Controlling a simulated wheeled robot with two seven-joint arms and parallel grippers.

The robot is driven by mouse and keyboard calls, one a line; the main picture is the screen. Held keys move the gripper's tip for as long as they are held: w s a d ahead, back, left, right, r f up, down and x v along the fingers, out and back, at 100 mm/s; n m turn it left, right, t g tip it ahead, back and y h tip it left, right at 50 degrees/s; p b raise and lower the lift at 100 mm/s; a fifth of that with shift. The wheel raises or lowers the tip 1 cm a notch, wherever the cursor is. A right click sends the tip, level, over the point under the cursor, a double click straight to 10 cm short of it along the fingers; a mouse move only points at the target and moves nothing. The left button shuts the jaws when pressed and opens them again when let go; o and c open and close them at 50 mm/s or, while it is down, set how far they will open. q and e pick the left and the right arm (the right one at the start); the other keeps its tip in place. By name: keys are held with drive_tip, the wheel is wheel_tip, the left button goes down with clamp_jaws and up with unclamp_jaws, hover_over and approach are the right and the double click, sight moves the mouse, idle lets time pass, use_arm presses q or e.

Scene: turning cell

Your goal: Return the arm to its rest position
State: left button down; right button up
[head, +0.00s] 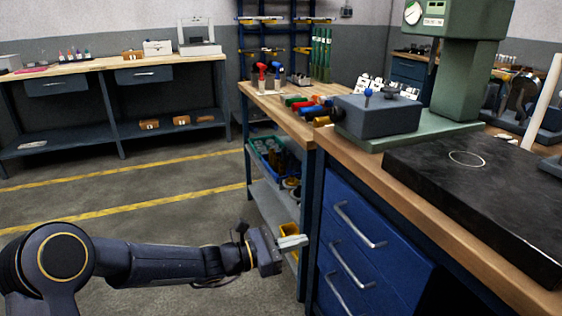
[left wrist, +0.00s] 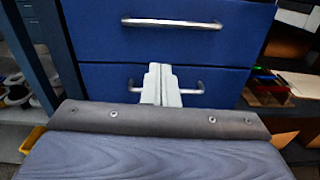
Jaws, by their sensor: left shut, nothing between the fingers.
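My left arm (head: 170,262) reaches in from the lower left of the head view, stretched out roughly level. My left gripper (head: 293,242) is at its end, shut and empty, beside the front left corner of the workbench and below its top. In the left wrist view the shut fingers (left wrist: 160,85) point toward the blue drawers (left wrist: 198,52) and overlap a drawer handle in the picture. I cannot tell whether they touch it. My right gripper is not in view.
The workbench's blue drawers (head: 352,240) with metal handles stand right of the gripper. A shelf unit (head: 268,200) with a yellow bin is close behind it. A black plate (head: 480,185) lies on the workbench. The floor (head: 120,200) at left is clear.

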use_arm(q)
drive_tip(key=s+a+r+m+g+y, duration=0.2)
drive_tip(key=s+a+r+m, duration=0.35)
drive_tip(key=s+m, duration=0.2)
drive_tip(key=s+a+f+m+t+y, duration=0.1)
drive_tip(key=s+a+f+m+y, duration=0.1)
drive_tip(key=s+a+m+y, duration=0.4)
drive_tip(key=s+a+f+m+t+y, duration=0.1)
drive_tip(key=s+a+f+m, duration=0.1)
drive_tip(key=s+a, duration=0.7)
drive_tip(key=s+a+f+m+t+y, duration=0.1)
drive_tip(key=s+a+f+m+y, duration=0.1)
drive_tip(key=s+a+m+y, duration=0.4)
wheel_tip(320, 180, up, 25)
drive_tip(key=s+a+n+h+p, duration=0.1)
drive_tip(key=s+n+p, duration=0.1)
drive_tip(key=p, duration=2.3)
drive_tip(key=shift+a+f+g+h, duration=0.2)
drive_tip(key=shift+g+h, duration=0.1)
drive_tip(key=shift+h, duration=0.1)
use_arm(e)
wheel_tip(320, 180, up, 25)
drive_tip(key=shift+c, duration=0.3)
